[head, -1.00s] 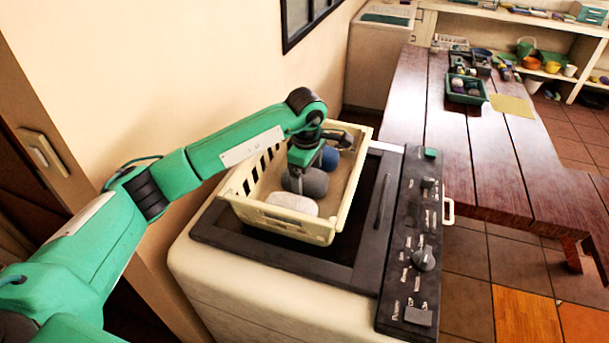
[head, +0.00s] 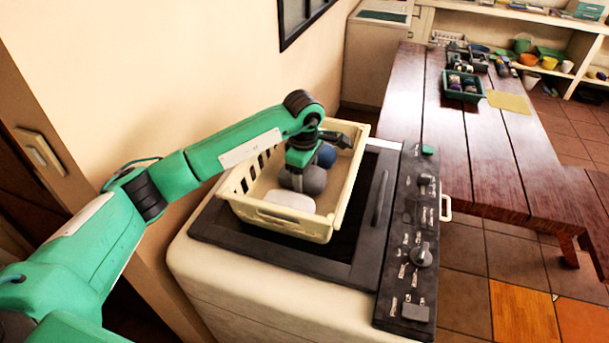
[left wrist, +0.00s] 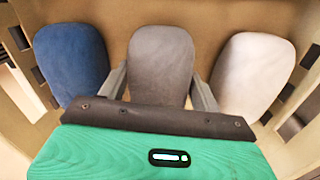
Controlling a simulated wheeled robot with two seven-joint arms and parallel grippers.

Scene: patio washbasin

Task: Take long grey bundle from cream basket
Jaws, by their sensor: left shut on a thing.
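The cream basket (head: 268,221) stands on top of the washing machine. Inside it, in the left wrist view, a long grey bundle (left wrist: 160,62) lies in the middle, between a blue bundle (left wrist: 70,62) and a white bundle (left wrist: 253,72). In the head view the grey bundle (head: 315,181) shows beside my gripper, with the blue one behind and the white one (head: 290,200) in front. My left gripper (head: 296,186) reaches down into the basket. Its fingers (left wrist: 160,88) are on both sides of the grey bundle and shut on it. The fingertips are partly hidden. My right gripper is not in view.
The washing machine's dark control panel (head: 412,240) with knobs lies right of the basket. A wooden table (head: 490,150) stands beyond, with a green basket (head: 463,87) and a yellow cloth (head: 510,103). A wall (head: 180,70) runs close behind the basket.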

